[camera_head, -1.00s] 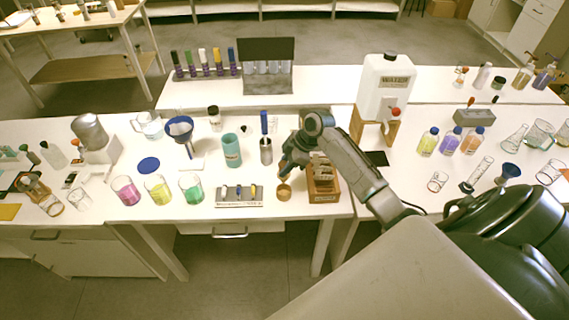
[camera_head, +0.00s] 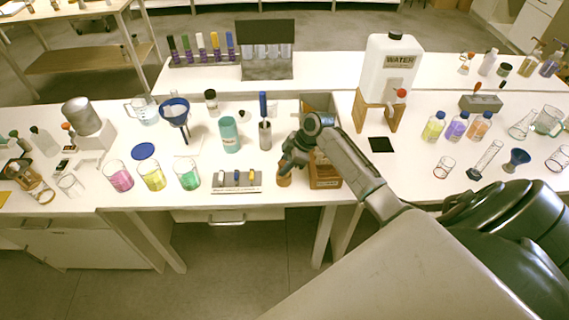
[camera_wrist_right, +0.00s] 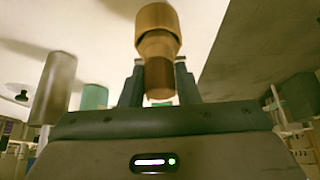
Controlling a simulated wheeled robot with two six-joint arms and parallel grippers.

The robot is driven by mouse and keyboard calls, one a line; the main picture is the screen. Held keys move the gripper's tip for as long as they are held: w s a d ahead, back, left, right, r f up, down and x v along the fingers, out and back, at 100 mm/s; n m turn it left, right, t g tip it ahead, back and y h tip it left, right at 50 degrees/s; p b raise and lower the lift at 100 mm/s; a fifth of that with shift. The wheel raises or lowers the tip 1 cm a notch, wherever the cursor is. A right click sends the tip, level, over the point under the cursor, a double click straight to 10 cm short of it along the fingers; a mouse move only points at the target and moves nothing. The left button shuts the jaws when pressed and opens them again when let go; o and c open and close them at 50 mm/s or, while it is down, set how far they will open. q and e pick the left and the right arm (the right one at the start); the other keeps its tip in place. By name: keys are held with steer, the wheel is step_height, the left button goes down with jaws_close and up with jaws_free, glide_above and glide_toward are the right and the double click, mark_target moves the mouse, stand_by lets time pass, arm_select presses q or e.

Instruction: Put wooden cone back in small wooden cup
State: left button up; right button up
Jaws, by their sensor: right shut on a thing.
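My right gripper (camera_head: 285,166) points down over the small wooden cup (camera_head: 284,181) near the table's front edge. In the right wrist view, my right gripper (camera_wrist_right: 158,85) is shut on the wooden cone (camera_wrist_right: 158,76), whose narrow part lies between the fingers. The cone's wider end meets the mouth of the cup (camera_wrist_right: 157,18), and the two look lined up. I cannot tell how far the cone sits inside the cup. In the head view the gripper hides the cone. My left gripper is out of view.
A wooden box (camera_head: 325,180) stands close to the right of the cup. A labelled rack (camera_head: 237,188) lies to its left. Behind are a metal cup with a blue-handled tool (camera_head: 265,135) and a teal cup (camera_head: 230,135). The water jug (camera_head: 388,70) stands farther right.

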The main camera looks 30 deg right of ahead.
steer(key=o, duration=1)
steer(key=b+v, duration=0.3)
steer(key=v, duration=0.8)
steer(key=shift+a+f, duration=0.1)
steer(key=shift+f, duration=0.05)
